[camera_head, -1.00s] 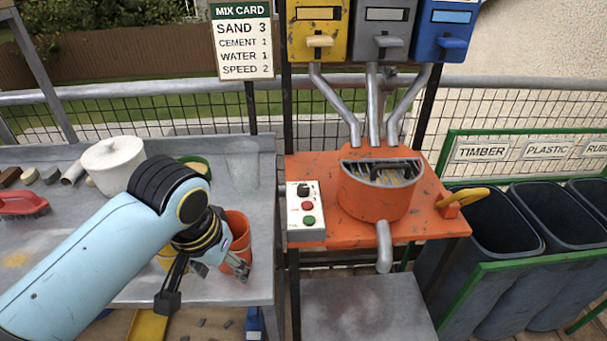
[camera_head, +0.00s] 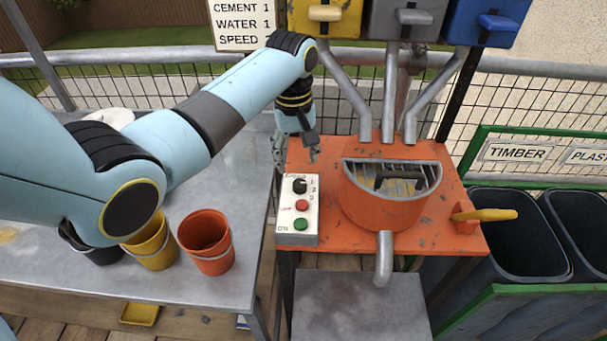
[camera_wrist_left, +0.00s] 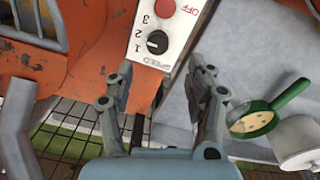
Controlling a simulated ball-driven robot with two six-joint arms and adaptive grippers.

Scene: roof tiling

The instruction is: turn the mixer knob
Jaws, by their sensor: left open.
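The black mixer knob (camera_head: 299,186) sits at the top of a white control panel, above a red button (camera_head: 302,205) and a green button (camera_head: 301,223). In the left wrist view the knob (camera_wrist_left: 157,42) has SPEED and the numbers 1, 2, 3 beside it. My left gripper (camera_head: 296,150) hangs just behind the panel, apart from the knob. In the left wrist view its two fingers (camera_wrist_left: 163,85) are spread with nothing between them, and the knob lies beyond their tips. The orange mixer (camera_head: 385,205) stands right of the panel. My right gripper is not in view.
Three chutes come down to the mixer from yellow, grey and blue hoppers (camera_head: 404,18). A yellow lever (camera_head: 485,215) sticks out at right. An orange bucket (camera_head: 206,243) and a yellow bucket (camera_head: 152,246) stand on the grey bench (camera_head: 215,285). The mix card (camera_head: 241,25) is partly cut off.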

